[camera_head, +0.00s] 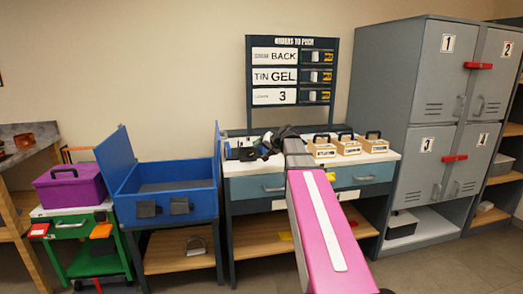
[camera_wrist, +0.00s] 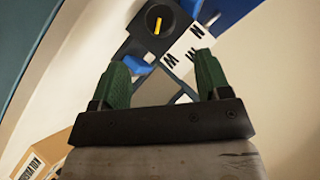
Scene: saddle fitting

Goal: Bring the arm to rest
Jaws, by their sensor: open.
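My pink arm (camera_head: 322,230) reaches forward from the bottom of the head view to the bench with the white top. My gripper (camera_wrist: 160,70) shows in the wrist view with two green fingers spread apart and nothing between them. Beyond the fingertips lie a dark block with a yellow mark on a round knob (camera_wrist: 157,20), blue parts and white pieces with dark letters (camera_wrist: 188,45). In the head view the gripper end is dark and hard to make out above the bench, beside a cluster of dark and blue items (camera_head: 245,148).
Several wooden boxes with dark handles (camera_head: 347,145) stand on the bench's right. An open blue case (camera_head: 165,190) and a purple box (camera_head: 70,187) stand left. Grey numbered lockers (camera_head: 420,130) stand right. An order board (camera_head: 292,75) rises behind. Floor at lower right is clear.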

